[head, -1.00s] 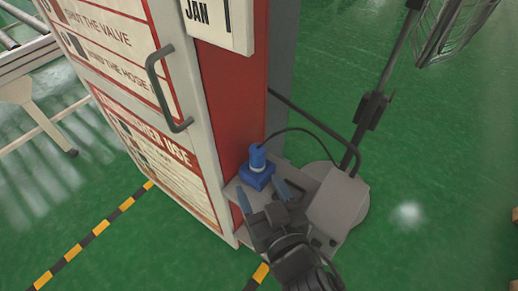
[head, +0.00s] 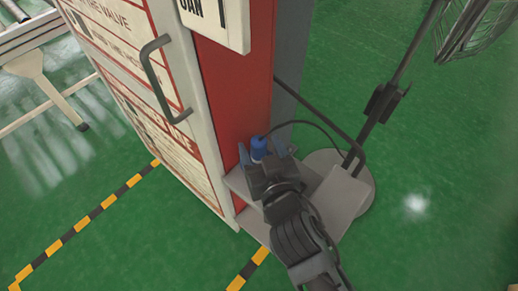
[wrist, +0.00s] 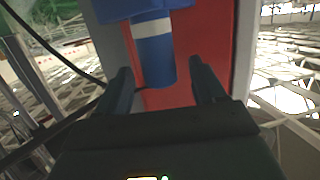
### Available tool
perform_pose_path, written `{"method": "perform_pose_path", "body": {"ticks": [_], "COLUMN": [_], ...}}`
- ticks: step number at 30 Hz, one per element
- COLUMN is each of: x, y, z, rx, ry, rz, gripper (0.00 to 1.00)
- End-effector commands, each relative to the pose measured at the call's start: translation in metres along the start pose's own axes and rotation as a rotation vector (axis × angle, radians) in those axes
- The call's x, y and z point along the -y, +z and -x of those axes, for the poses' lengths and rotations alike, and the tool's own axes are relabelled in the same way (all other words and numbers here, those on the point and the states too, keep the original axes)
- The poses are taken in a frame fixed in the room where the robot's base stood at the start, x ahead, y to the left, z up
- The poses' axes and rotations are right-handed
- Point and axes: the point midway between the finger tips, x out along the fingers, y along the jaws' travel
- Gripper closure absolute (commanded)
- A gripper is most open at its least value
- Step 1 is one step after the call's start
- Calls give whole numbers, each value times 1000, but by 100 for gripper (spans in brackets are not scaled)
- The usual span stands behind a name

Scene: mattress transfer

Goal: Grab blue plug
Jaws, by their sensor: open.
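The blue plug (head: 259,147) stands upright beside the red side of the cabinet, with a dark cable running from it to the right. In the wrist view the blue plug (wrist: 154,50) shows a white band, and part of its blue socket (wrist: 120,10) shows at the top edge. My gripper (head: 262,154) is open, with one finger on each side of the plug. In the wrist view the fingers of my gripper (wrist: 160,68) flank the plug with visible gaps, so it is not gripped. My gripper hides the socket in the head view.
The plug's grey ledge (head: 238,185) adjoins the cabinet (head: 190,85), which has a grey handle (head: 158,80). A grey box (head: 338,200) and a fan stand (head: 385,100) are to the right. Yellow-black tape (head: 95,215) marks the open green floor (head: 60,180).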

Motion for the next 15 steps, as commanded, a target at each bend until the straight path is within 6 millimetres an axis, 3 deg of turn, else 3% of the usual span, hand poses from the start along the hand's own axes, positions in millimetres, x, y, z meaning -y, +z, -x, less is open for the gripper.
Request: {"method": "perform_pose_path", "body": {"ticks": [6, 13, 15], "x": [0, 0, 0], "y": [0, 1, 1], "z": [-20, -21, -21], "rx": [1, 1, 1], "ry": [0, 0, 0], "rz": [0, 0, 0], "gripper": [31, 31, 38]}}
